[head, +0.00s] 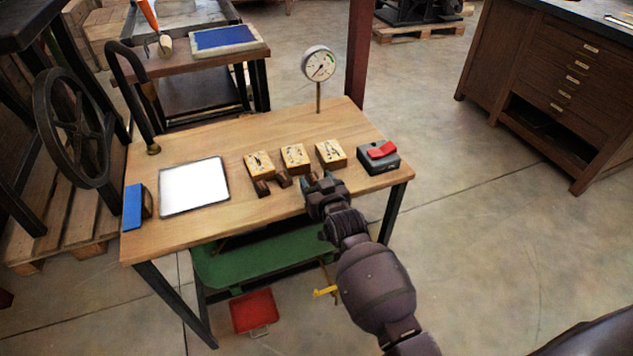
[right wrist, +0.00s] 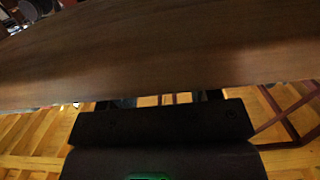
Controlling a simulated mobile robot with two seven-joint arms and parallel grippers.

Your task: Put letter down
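Three wooden letter blocks stand in a row on the wooden table: the left one (head: 259,164), the middle one (head: 295,157) and the right one, marked like an A (head: 330,153). Dark handles show at the near side of the left and middle blocks. My right gripper (head: 318,180) is at the near side of the A block, low over the table. Its fingertips look apart, but whether they grip a handle is hidden. In the right wrist view, a brown wooden surface (right wrist: 160,55) fills the upper part, very close, and hides the fingertips. My left gripper is out of view.
On the table (head: 255,140) are a white plate (head: 194,186), a blue-faced block (head: 133,206), a dark box with a red top (head: 379,157) and a dial gauge on a post (head: 319,63). A green shelf (head: 262,257) and red tray (head: 255,311) are below.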

